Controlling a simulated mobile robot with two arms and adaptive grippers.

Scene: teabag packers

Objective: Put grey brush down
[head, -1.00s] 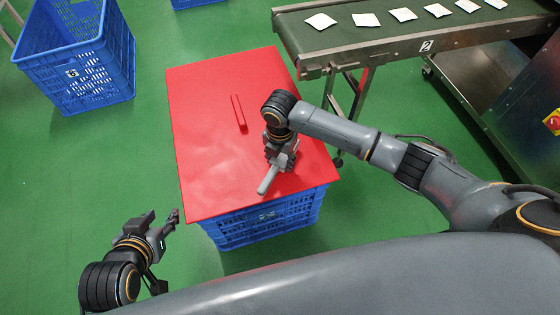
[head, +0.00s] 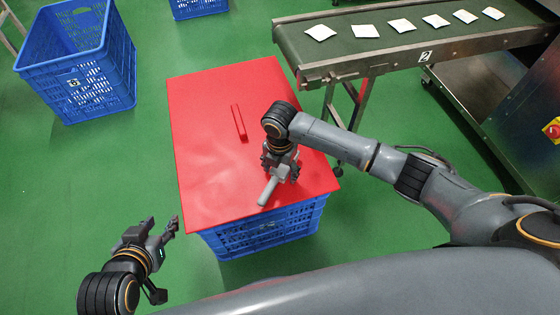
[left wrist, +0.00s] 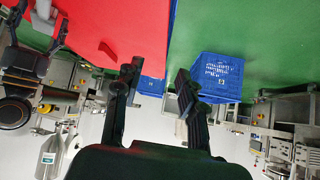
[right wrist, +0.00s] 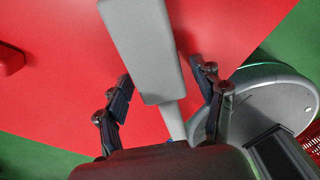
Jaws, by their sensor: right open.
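The grey brush (head: 268,190) lies on the red lid (head: 205,180) near its front edge. In the right wrist view the brush (right wrist: 145,50) runs between the fingers of my right gripper (right wrist: 160,90). These fingers are spread, with red lid showing on both sides of the brush. In the head view my right gripper (head: 281,168) is low over the lid, at the brush. My left gripper (head: 168,230) is off the lid's front left corner, over the floor. In the left wrist view its two fingers (left wrist: 157,82) are apart with nothing between them.
A conveyor (head: 385,40) with several white teabags stands at the back right. Another blue crate (head: 80,82) is at the left. Green floor is free between the crates.

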